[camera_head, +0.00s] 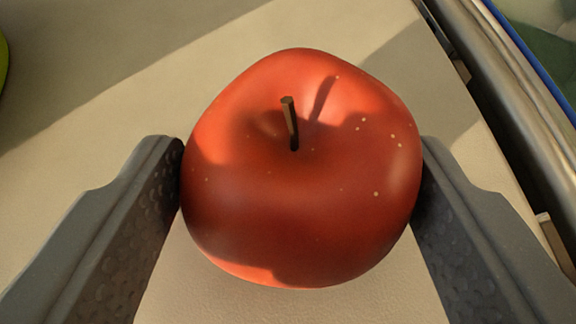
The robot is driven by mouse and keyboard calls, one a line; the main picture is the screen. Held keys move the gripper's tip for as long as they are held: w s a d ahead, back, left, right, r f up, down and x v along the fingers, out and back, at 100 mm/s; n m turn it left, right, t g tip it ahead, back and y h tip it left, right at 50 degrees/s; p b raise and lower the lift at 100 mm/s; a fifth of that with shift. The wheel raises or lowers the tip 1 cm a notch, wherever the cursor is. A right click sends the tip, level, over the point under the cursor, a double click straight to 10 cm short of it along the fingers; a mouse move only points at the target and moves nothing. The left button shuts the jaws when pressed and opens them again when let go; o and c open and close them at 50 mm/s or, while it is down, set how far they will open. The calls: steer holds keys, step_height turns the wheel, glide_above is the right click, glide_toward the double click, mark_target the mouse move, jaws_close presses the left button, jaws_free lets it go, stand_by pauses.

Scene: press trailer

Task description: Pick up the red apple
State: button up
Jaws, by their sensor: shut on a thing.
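The red apple (300,200) fills the middle of the head camera view, with its brown stem pointing up. My gripper (301,185) has one grey finger on each side of the apple. Both textured finger pads touch its sides, so the gripper is shut on it. The underside of the apple is hidden, and I cannot tell whether it touches the surface below.
A yellow-green thing (3,62) is cut off at the left edge.

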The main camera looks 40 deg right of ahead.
mark_target(300, 232)
steer(key=shift+r, duration=0.2)
steer(key=shift+r+p, duration=0.6)
steer(key=shift+r, duration=0.9)
steer(key=shift+s+r, duration=0.2)
steer(key=s+a, duration=0.1)
steer(key=s, duration=0.3)
steer(key=s+a, duration=0.1)
steer(key=s, duration=0.3)
steer(key=s+a+r+p, duration=0.1)
steer(key=s, duration=0.3)
steer(key=shift+s+a, duration=0.2)
steer(key=s+b, duration=0.1)
steer(key=b, duration=0.2)
steer(key=shift+s+a+f, duration=0.15)
steer(key=shift+s, duration=0.05)
steer(key=shift+s+a+r+b, duration=0.2)
steer(key=shift+s+b, duration=0.45)
steer(key=shift+b, duration=0.6)
steer(key=shift+a, duration=0.1)
